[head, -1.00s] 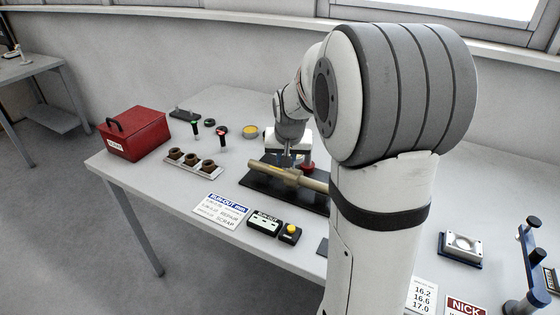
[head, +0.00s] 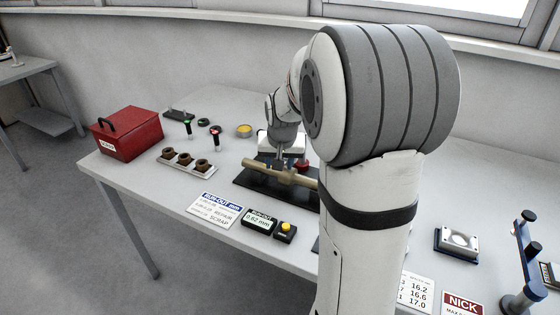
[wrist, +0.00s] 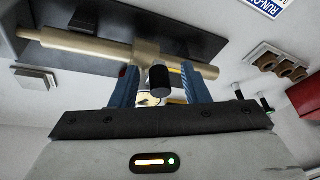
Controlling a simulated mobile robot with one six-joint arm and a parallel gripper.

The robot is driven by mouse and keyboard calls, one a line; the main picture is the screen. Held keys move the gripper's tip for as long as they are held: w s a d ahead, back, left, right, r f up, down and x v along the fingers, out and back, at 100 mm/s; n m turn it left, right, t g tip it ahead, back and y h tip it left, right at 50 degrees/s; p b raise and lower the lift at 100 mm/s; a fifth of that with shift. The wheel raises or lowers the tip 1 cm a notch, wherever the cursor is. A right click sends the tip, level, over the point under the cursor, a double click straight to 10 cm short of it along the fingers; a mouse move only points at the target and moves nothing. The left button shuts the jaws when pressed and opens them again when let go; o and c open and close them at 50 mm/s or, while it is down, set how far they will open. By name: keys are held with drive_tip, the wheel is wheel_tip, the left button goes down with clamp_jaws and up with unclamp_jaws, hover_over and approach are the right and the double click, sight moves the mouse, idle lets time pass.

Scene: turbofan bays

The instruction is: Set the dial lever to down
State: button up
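My gripper (wrist: 162,76) is open in the wrist view, its two blue fingers apart. A short black cylinder (wrist: 160,81) shows between them with gaps on both sides; it may be the dial lever's knob, but I cannot tell for sure. A small round dial face (wrist: 147,99) shows partly behind it. Beside them lies a tan stepped shaft (wrist: 85,43) along a dark base plate (wrist: 190,18). In the head view my gripper (head: 282,160) is over the shaft (head: 268,170), and my arm hides the right end. The lever's position cannot be read.
A run-out display (head: 260,223) reads 0.62 mm beside a yellow button (head: 285,228). A rack of brown cups (head: 186,160), a red box (head: 124,133) and small green- and red-topped levers (head: 215,133) stand left. A blue-based block (head: 458,241) stands right.

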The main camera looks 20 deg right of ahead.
drive_tip(key=shift+r, duration=0.1)
drive_tip(key=shift+r, duration=0.25)
drive_tip(key=v, duration=0.7)
drive_tip(key=shift+s, duration=0.15)
drive_tip(key=s+a+f+n, duration=0.1)
drive_tip(key=s+a, duration=0.2)
drive_tip(key=s, duration=0.4)
drive_tip(key=s+a+f+n+g, duration=0.1)
drive_tip(key=s+a+f+n, duration=0.1)
drive_tip(key=s+a, duration=0.2)
drive_tip(key=s+a+f+n+y, duration=0.1)
drive_tip(key=s+a+f, duration=0.1)
drive_tip(key=s, duration=0.8)
drive_tip(key=shift+a+n, duration=0.3)
drive_tip(key=shift+a, duration=0.45)
drive_tip(key=shift+d, duration=0.1)
